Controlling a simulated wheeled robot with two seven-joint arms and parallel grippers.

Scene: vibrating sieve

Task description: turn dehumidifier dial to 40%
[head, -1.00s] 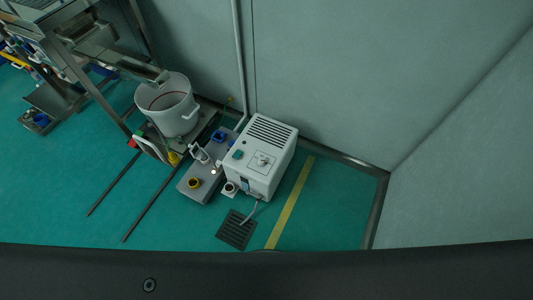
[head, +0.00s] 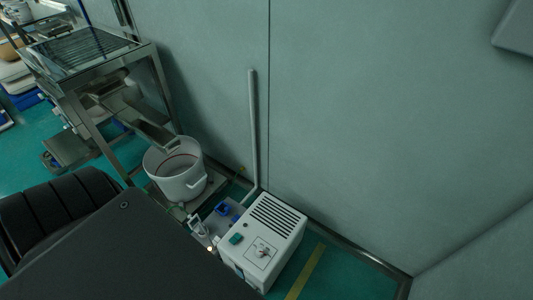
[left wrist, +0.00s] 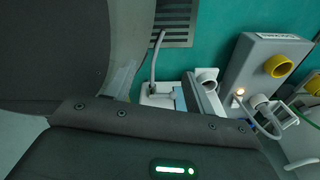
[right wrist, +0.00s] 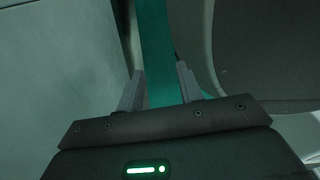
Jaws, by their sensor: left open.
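The dehumidifier is a white box (head: 245,262) with a dark vent grille, standing low by the wall in the head view. Its dial (head: 264,252) is on a small panel on the top face; its pointer setting is too small to read. In the left wrist view, part of a white housing (left wrist: 158,92) with a hose shows beyond my left gripper (left wrist: 160,88), which is open and empty. No dial shows there. My right gripper (right wrist: 160,88) is open and empty, with floor and wall beyond it. Neither gripper shows in the head view.
A white bucket (head: 179,184) stands left of the dehumidifier, below the metal sieve frame (head: 85,55). A grey unit with yellow ports (left wrist: 262,62) and a floor grate (left wrist: 174,22) are in the left wrist view. A vertical pipe (head: 253,130) rises behind the dehumidifier.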

